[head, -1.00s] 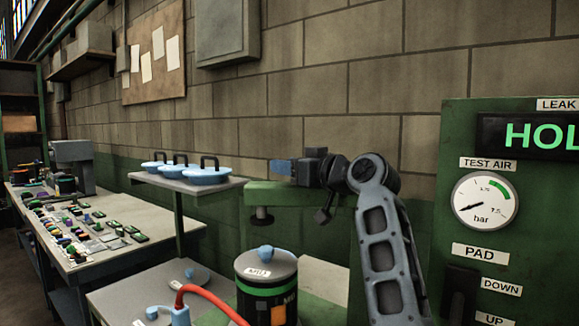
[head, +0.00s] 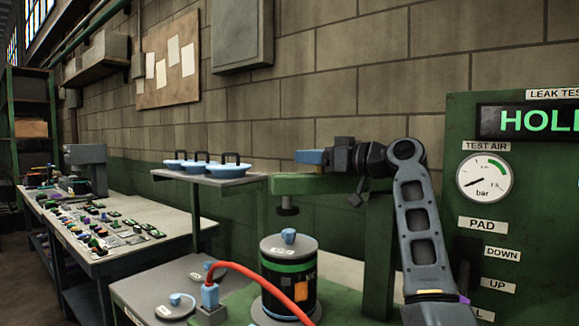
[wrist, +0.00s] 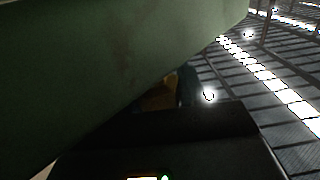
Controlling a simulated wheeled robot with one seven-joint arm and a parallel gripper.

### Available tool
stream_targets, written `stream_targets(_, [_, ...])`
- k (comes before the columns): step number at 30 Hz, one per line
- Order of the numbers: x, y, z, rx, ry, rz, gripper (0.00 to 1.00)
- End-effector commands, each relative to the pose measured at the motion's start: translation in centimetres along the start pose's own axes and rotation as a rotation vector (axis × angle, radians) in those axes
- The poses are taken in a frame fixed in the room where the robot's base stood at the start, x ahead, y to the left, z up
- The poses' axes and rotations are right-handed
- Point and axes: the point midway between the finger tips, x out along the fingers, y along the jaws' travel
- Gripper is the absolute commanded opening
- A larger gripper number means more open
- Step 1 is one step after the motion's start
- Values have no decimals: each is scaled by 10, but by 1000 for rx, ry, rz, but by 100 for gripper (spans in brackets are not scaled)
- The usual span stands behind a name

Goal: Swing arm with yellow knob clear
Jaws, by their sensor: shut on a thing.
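The green swing arm (head: 318,185) stretches level from a green post, with a dark round pad (head: 288,206) under its left end, above a black canister (head: 275,268). My gripper (head: 310,157), dark with blue fingertips, lies level just above and behind the arm in the head view. In the wrist view a dim yellow patch, likely the yellow knob (wrist: 158,96), shows beside a blue fingertip; my gripper is shut on it. The arm's green side (wrist: 110,60) fills the upper left of the wrist view, very near. The head view does not show the knob.
The green test panel (head: 470,205) with gauge and HOLD display stands at right. A red hose (head: 260,275) curves in front of the canister from a blue fitting. A shelf with blue-lidded pieces (head: 215,178) is left of the arm, before the brick wall.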

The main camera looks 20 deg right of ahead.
Motion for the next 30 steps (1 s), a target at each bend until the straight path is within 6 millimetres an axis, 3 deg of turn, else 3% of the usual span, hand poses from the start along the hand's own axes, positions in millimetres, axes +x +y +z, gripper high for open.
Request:
stream_targets(7, [-20, -17, 2, -2, 1, -141, 0])
stream_targets(18, [-22, -21, 0, -3, 0, -166, 0])
stream_targets(19, [-22, -21, 0, -3, 0, -166, 43])
stream_targets(25, [-22, -21, 0, -3, 1, -166, 62])
stream_targets(30, [-22, -21, 0, -3, 1, -166, 62])
